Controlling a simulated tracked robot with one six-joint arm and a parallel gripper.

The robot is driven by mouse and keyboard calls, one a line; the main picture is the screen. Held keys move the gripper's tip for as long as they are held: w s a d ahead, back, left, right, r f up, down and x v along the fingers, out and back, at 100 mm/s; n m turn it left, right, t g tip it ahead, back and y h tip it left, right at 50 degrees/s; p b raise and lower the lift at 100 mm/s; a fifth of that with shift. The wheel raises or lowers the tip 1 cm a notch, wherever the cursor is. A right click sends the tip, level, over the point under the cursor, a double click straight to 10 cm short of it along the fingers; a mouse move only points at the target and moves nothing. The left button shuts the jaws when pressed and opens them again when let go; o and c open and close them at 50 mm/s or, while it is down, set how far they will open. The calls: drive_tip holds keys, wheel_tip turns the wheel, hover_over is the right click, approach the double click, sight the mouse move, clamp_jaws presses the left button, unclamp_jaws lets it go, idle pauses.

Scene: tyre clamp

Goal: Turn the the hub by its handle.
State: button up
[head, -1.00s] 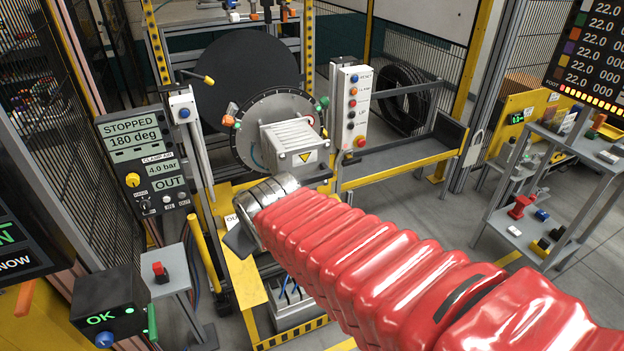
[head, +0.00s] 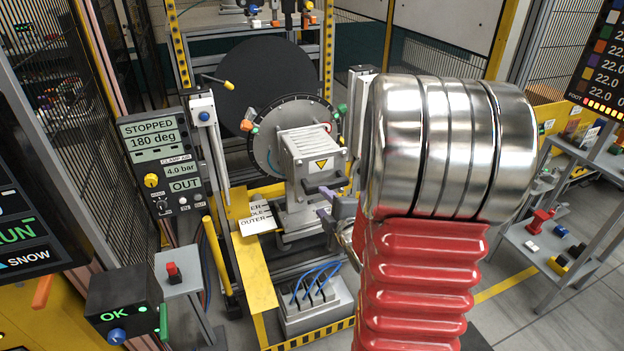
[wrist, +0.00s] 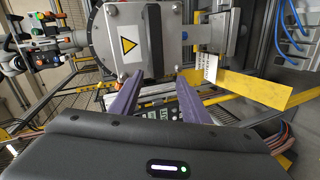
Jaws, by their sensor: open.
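The hub (head: 264,138) is a grey disc with a dark rim, facing me in front of a large black disc. An orange grip (head: 253,127) is at its left edge and a green one (head: 342,110) at its right; I cannot tell which is the handle. A grey box with a yellow warning triangle (head: 321,165) covers the hub's middle. My gripper (head: 333,203) is partly hidden by my arm, low beside this box. In the wrist view, its purple fingers (wrist: 160,76) are apart and empty, pointing toward the box (wrist: 152,35).
A display panel (head: 162,160) at left reads STOPPED, 180 deg and OUT. A rod with a yellow grip (head: 228,85) sticks out near a grey post. A yellow frame (head: 254,285) stands below, beside a box with blue hoses (head: 315,305). Shelves (head: 560,220) stand at right.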

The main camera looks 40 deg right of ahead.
sight(329, 188)
drive_tip(key=s+d+f+n+t, duration=0.2)
drive_tip(key=s+d+t, duration=0.1)
drive_tip(key=s, duration=0.2)
drive_tip(key=shift+s+d+f+n+t, duration=0.15)
drive_tip(key=shift+s+d+n+t, duration=0.15)
drive_tip(key=shift+s+n, duration=0.1)
drive_tip(key=shift+w, duration=0.2)
drive_tip(key=x, duration=1.3)
drive_tip(key=shift+w+d, duration=0.25)
drive_tip(key=shift+d, duration=0.05)
drive_tip(key=shift+c, duration=0.2)
clamp_jaws()
